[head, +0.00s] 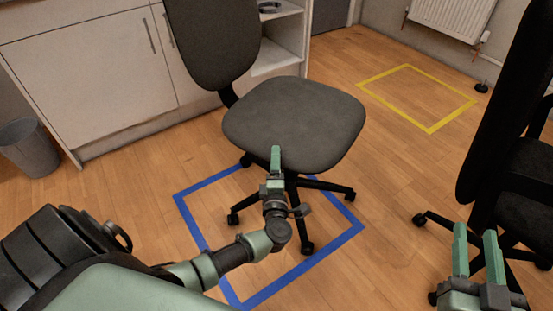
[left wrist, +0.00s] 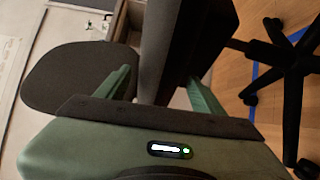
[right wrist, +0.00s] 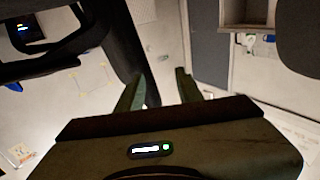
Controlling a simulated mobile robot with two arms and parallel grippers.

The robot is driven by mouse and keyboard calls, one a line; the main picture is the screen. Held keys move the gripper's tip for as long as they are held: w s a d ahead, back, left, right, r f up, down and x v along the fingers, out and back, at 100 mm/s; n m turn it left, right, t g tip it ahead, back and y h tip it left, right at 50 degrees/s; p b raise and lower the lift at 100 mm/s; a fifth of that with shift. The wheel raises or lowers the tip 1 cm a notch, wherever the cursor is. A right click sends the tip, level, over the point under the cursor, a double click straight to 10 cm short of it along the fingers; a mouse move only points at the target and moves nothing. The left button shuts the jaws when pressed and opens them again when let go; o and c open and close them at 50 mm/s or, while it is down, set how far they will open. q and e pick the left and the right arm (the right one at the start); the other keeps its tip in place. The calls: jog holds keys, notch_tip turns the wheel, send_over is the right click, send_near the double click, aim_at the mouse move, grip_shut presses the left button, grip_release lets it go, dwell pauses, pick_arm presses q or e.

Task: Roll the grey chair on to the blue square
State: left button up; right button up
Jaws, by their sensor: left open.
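The grey chair (head: 300,125) stands upright in the head view, its backrest at the back left. Its wheeled base is partly over the blue square (head: 290,275). Front casters are inside the outline; the right caster is at or just past the right tape, and a rear caster is at the back tape. My left gripper (head: 276,155) is open at the seat's front edge. In the left wrist view the dark seat edge (left wrist: 170,45) shows between its fingers; contact is unclear. My right gripper (head: 476,238) is open and empty, near a black chair.
The black chair (head: 510,130) stands at the right. A yellow square (head: 432,130) is taped on the floor at the back right, below a radiator (head: 450,15). White cabinets (head: 95,80) and a grey bin (head: 30,148) are at the left. Floor between the chairs is clear.

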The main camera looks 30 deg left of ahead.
pick_arm(q)
jog(key=shift+b+x, duration=0.35)
jog(key=shift+x, duration=1.45)
pick_arm(e)
jog(key=shift+s+a+r+t+y, duration=0.1)
jog(key=shift+s+r+t+y, duration=0.1)
jog(key=shift+r+t, duration=0.75)
jog(key=shift+s+a+r+t+y, duration=0.15)
jog(key=shift+r+t, duration=0.3)
jog(key=shift+r, duration=0.85)
pick_arm(q)
grip_shut()
